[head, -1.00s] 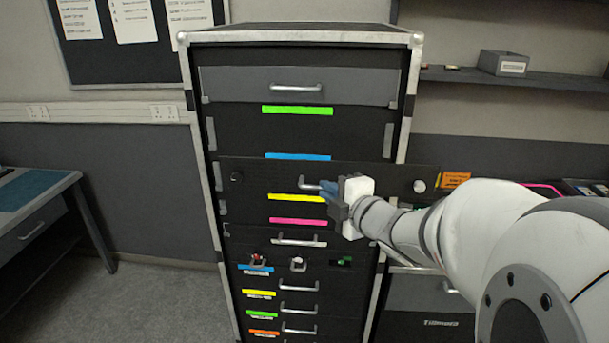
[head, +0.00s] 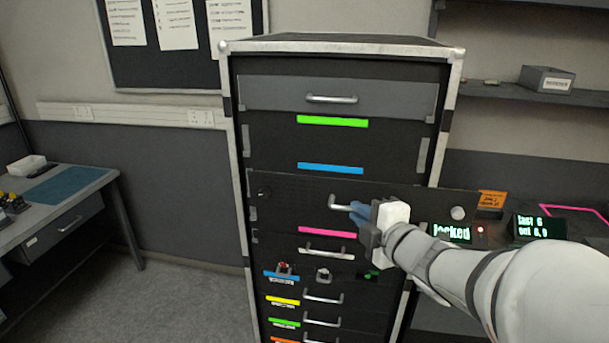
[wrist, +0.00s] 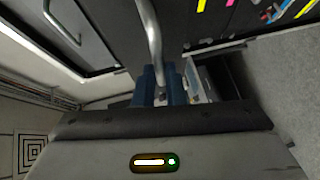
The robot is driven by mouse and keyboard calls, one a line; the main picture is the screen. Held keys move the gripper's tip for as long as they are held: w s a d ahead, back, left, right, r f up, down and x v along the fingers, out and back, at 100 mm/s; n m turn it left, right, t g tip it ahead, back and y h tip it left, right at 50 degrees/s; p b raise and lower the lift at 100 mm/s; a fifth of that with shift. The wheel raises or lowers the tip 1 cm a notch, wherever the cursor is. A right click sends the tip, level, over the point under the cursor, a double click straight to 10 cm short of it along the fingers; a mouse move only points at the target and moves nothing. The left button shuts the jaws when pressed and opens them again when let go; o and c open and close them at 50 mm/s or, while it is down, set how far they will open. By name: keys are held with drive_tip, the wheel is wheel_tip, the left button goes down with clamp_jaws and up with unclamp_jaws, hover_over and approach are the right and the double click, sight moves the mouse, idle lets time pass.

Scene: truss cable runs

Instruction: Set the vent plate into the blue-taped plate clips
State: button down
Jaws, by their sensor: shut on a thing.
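The vent plate (head: 410,199) is a wide dark panel with a metal handle (head: 338,203) and a round knob near its right end. It is in front of the rack, its right end reaching past the rack's right edge. My gripper (head: 358,212) is shut on the handle; its blue fingers (wrist: 160,88) close on the bar in the wrist view. The blue tape strip (head: 330,168) shows on the rack just above the plate's top edge. Grey clips show on the rack sides, one at upper right (head: 416,147); which belong to the blue tape is unclear.
A green strip (head: 332,121) lies above the blue one and a pink strip (head: 327,232) below the plate. Drawers with handles fill the lower rack. A bench with displays (head: 540,227) stands right, a desk (head: 60,205) left. Floor between desk and rack is clear.

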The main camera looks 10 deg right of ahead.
drive_tip(key=shift+g+p, duration=0.3)
drive_tip(key=shift+p, duration=0.4)
drive_tip(key=shift+w+r, duration=0.2)
drive_tip(key=shift+r, duration=0.05)
idle(0.5)
drive_tip(key=shift+b, duration=1.05)
idle(1.2)
drive_tip(key=shift+f, duration=0.1)
